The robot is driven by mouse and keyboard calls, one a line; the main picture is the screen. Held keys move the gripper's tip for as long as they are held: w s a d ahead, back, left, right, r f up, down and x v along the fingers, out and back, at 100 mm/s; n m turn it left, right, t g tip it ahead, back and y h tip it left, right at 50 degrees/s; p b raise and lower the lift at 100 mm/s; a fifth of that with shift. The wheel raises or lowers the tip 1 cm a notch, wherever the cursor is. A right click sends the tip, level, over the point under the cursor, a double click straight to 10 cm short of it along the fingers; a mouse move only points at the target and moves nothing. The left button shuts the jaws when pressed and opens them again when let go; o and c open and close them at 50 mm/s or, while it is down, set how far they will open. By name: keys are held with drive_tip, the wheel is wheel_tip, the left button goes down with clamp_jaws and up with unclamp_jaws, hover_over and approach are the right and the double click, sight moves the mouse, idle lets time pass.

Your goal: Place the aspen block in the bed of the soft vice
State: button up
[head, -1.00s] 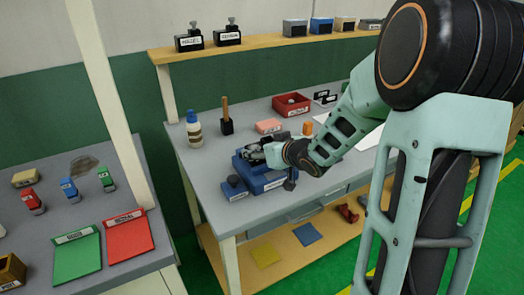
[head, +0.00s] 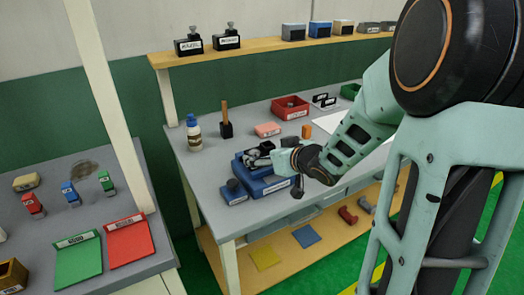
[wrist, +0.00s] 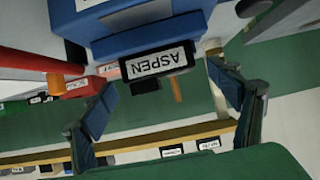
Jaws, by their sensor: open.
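The bench's front edge is close.

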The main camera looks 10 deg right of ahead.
drive_tip(key=p+v, duration=0.2)
drive_tip(key=v, duration=0.6)
